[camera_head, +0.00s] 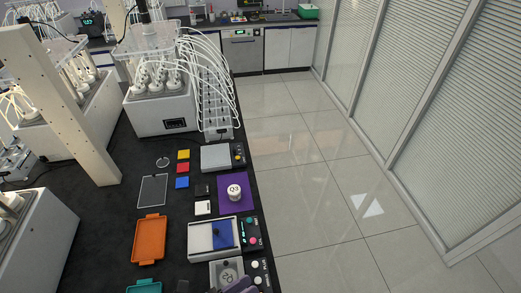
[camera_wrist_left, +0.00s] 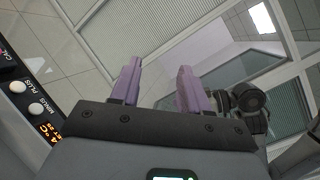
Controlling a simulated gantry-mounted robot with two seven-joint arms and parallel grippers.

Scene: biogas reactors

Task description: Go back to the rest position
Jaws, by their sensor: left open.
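My left gripper (camera_wrist_left: 158,75) shows in the left wrist view with its two purple fingers spread apart and nothing between them. I do not see my right gripper.
The black bench (camera_head: 110,225) holds an orange tray (camera_head: 149,239), a white device with a blue pad (camera_head: 202,238), a white jar (camera_head: 234,192) on a purple mat (camera_head: 236,206) and a reactor unit (camera_head: 160,112). A beige post (camera_head: 66,108) stands at left. Open floor (camera_head: 310,200) lies at right.

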